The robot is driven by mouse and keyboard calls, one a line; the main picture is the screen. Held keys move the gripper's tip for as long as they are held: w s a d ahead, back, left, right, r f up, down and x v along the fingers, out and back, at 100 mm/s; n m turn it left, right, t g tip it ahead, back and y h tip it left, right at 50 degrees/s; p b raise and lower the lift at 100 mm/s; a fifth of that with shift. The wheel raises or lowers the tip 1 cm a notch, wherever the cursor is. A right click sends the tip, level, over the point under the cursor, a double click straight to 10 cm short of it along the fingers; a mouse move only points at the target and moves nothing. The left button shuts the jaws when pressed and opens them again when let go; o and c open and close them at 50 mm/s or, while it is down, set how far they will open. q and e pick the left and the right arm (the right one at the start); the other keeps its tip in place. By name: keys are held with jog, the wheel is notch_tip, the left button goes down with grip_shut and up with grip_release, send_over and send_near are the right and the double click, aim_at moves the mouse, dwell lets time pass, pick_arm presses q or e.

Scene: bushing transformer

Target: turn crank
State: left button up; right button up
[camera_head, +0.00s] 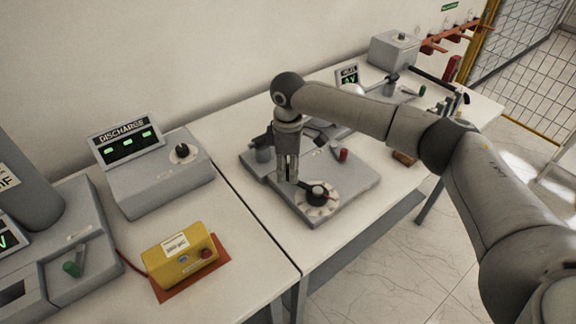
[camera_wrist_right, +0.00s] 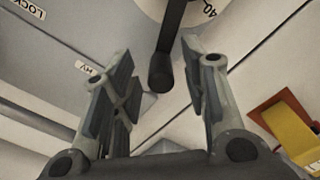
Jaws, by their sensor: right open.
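The crank is a black handle on a white numbered dial (camera_head: 320,203), at the front of a grey device (camera_head: 345,190) in the middle of the head view. In the right wrist view the black crank handle (camera_wrist_right: 164,68) hangs down from the dial (camera_wrist_right: 180,8), its rounded end between the finger tips. My right gripper (camera_head: 289,180) points down just left of the dial. In the right wrist view its two fingers (camera_wrist_right: 155,68) are open, with the handle end between them and gaps visible on both sides. My left gripper is not in view.
A red-tipped lever (camera_head: 341,154) stands behind the dial on the same device. A DISCHARGE box (camera_head: 160,182) and a yellow box (camera_head: 180,257) on an orange plate (camera_head: 190,285) stand to the left. Another device with a display (camera_head: 348,78) lies behind my right arm.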

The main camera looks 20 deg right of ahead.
jog(key=shift+s+f, duration=0.1)
jog(key=shift+f, duration=0.2)
jog(key=shift+c, duration=1.8)
jog(key=c, duration=0.4)
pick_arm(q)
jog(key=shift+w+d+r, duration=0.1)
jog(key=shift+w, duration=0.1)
pick_arm(e)
grip_shut()
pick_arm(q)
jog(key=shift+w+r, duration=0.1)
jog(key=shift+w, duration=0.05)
